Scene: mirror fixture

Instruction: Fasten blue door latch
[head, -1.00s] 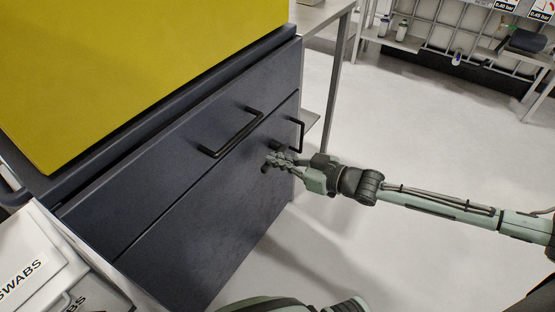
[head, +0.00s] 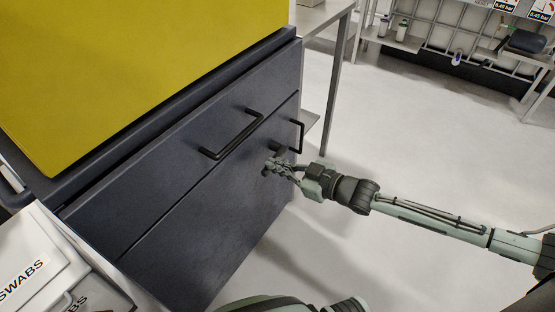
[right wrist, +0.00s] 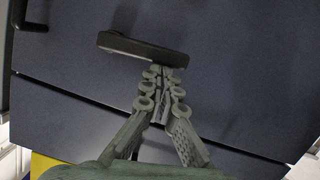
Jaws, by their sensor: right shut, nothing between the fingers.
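The blue door is a dark blue front panel (head: 180,240) of the cabinet, and it appears flat in its frame. A dark latch (head: 277,147) sticks out near its upper right part. In the right wrist view the latch is a black bar (right wrist: 143,48) lying nearly across the picture, tilted slightly down to the right. My right gripper (head: 269,166) is shut and empty, with its fingertips at the latch's right end in the right wrist view (right wrist: 164,74). I cannot tell whether they touch. The fingers hide part of the latch in the head view. My left gripper is not in view.
A black bar handle (head: 232,134) is on the upper panel, and an upright handle (head: 299,134) stands right of the latch. A yellow panel (head: 130,70) rises above the cabinet. White swab boxes (head: 45,265) are at lower left. The floor (head: 420,150) on the right is clear.

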